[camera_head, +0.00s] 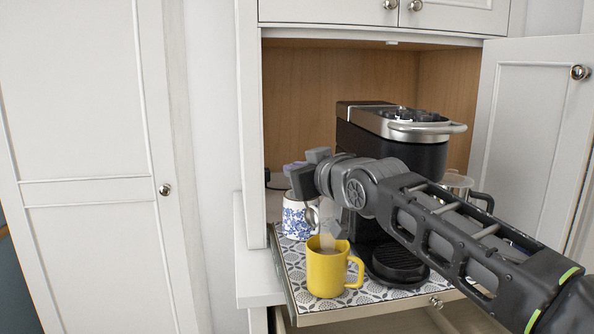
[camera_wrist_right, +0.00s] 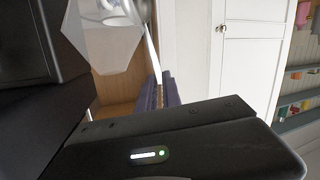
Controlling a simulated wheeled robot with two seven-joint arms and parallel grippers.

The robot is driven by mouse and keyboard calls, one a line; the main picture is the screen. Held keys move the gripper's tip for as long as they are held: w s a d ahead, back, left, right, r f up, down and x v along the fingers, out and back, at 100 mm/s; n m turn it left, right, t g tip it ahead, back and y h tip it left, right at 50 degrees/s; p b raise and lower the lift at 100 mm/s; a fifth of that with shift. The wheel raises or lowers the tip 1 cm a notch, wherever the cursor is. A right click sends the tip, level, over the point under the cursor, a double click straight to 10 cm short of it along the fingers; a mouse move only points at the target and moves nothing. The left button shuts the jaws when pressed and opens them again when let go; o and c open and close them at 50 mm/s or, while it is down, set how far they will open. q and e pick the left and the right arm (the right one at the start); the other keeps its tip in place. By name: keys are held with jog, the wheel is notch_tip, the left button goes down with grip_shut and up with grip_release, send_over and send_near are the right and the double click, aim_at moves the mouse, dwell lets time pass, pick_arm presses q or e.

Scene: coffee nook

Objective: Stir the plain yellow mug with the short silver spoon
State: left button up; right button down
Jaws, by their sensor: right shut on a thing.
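The plain yellow mug (camera_head: 325,274) stands upright on the patterned pull-out shelf in the head view, its handle to the right and brown liquid showing inside. My right gripper (camera_head: 297,172) is up and left of the mug, above its rim. In the right wrist view its purple-grey fingers (camera_wrist_right: 160,93) are closed on the thin silver spoon (camera_wrist_right: 152,58). My left gripper is not in view.
A blue-and-white patterned mug (camera_head: 295,217) stands behind the yellow one. A black and silver coffee machine (camera_head: 395,145) stands behind my right arm, with a glass vessel (camera_head: 456,181) to its right. The patterned shelf (camera_head: 330,311) has a little bare room at its front. An open cabinet door (camera_head: 535,140) is at right.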

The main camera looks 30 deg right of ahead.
notch_tip(320, 180, up, 5)
jog(key=p, duration=0.3)
jog(key=shift+f, duration=0.1)
dwell(0.9)
